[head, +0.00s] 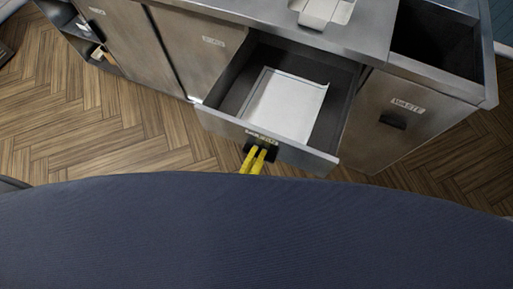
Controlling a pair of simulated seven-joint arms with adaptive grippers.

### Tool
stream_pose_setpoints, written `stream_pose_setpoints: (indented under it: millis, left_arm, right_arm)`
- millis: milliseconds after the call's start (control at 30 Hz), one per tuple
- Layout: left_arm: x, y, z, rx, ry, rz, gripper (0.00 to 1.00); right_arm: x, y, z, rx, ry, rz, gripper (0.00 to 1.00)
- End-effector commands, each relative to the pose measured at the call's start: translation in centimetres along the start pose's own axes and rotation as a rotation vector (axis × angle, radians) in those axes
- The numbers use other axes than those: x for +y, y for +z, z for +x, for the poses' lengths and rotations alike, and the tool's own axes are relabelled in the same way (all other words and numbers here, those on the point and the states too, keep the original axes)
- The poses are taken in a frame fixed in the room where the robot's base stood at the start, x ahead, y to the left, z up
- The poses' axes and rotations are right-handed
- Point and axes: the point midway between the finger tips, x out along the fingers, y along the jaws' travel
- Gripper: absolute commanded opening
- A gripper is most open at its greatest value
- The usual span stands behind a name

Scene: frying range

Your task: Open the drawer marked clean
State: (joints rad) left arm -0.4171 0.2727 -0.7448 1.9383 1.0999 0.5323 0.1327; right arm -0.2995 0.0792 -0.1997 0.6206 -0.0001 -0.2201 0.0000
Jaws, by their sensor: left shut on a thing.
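A drawer (228,121) in the steel counter stands pulled out toward me. A small label (262,136) is on its front near the top edge, too small to read surely. A white flat sheet or tray (284,105) lies inside. My left gripper (256,155), with yellow fingers, is shut on the dark handle at the drawer's front. My dark blue body hides the arm behind the fingers. My right gripper is not in view.
A steel unit marked WASTE (408,104) with an open top stands to the right. Closed cabinet fronts (137,45) are on the left, with an open shelf (82,36) at the far left. A white container (322,12) sits on the counter. Wooden floor (80,130) is clear at left.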

Motion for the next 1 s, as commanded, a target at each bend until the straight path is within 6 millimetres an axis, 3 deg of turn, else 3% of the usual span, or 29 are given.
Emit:
stream_pose_setpoints:
  millis: [300,333,533,833,1000]
  left_arm:
    - [0.1,0.0,0.0,0.0,0.001,0.0,0.0]
    - [0.1,0.0,0.0,0.0,0.001,0.0,0.19]
    - [0.0,0.0,0.0,0.0,0.001,0.0,0.42]
    - [0.0,0.0,-0.3,0.0,-0.001,0.001,0.42]
    - [-0.1,0.0,-2.1,-0.001,-0.003,0.002,0.42]
  right_arm:
    - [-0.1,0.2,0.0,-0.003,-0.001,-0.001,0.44]
    - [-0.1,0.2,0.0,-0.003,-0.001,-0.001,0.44]
    - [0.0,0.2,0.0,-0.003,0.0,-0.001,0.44]
    - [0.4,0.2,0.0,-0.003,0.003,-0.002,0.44]
    - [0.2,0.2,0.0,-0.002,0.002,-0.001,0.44]
